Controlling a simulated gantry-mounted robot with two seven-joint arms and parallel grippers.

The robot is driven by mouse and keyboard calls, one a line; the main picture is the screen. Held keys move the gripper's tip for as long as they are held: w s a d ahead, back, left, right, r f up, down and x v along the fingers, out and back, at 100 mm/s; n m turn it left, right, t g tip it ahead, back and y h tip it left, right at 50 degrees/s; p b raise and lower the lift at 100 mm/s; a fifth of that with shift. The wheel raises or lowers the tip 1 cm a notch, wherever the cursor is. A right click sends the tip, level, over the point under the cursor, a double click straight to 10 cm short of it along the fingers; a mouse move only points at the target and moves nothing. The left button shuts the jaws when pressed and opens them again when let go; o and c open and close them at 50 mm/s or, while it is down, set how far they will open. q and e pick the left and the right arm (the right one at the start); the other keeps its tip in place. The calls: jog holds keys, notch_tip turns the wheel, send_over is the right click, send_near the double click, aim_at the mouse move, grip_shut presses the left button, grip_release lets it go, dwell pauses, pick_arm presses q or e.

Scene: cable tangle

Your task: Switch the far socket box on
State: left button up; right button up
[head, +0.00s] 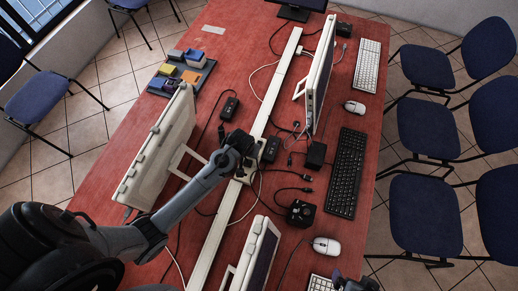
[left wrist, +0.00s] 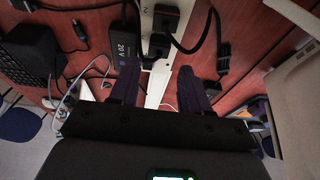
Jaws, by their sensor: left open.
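My left arm reaches over the table to the white cable channel (head: 276,85) running along its middle. My left gripper (head: 244,170) is at a pale socket box on that channel, largely hidden by the hand in the head view. In the left wrist view the gripper (left wrist: 158,70) is open and empty, its dark fingers either side of the white strip (left wrist: 157,86). Just beyond the fingertips, black plugs (left wrist: 165,18) sit on the socket area. No switch can be made out. I cannot tell which box is the far one. A dark part of my right gripper (head: 356,284) shows at the bottom edge.
Loose cables and black power adapters (head: 229,108) surround the channel; one adapter (left wrist: 126,44) lies beside the left gripper. Monitors (head: 160,145) flank the channel. A black keyboard (head: 347,172) and a white mouse (head: 327,247) lie on the right.

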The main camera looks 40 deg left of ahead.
aim_at(259, 143)
pick_arm(q)
jog(key=w, duration=0.1)
jog(key=w+b, duration=0.1)
jog(key=w, duration=0.2)
jog(key=shift+r+t, duration=0.4)
jog(key=shift+w, duration=0.3)
jog(key=shift+w+f+b, duration=0.1)
jog(key=shift+w+b, duration=0.1)
jog(key=shift+b, duration=0.1)
jog(key=b+x, duration=0.1)
jog(key=x, duration=0.8)
jog(key=shift+w+a+f, duration=0.15)
jog(key=shift+f, duration=0.2)
pick_arm(e)
notch_tip(259, 143, down, 4)
jog(key=shift+a, duration=0.1)
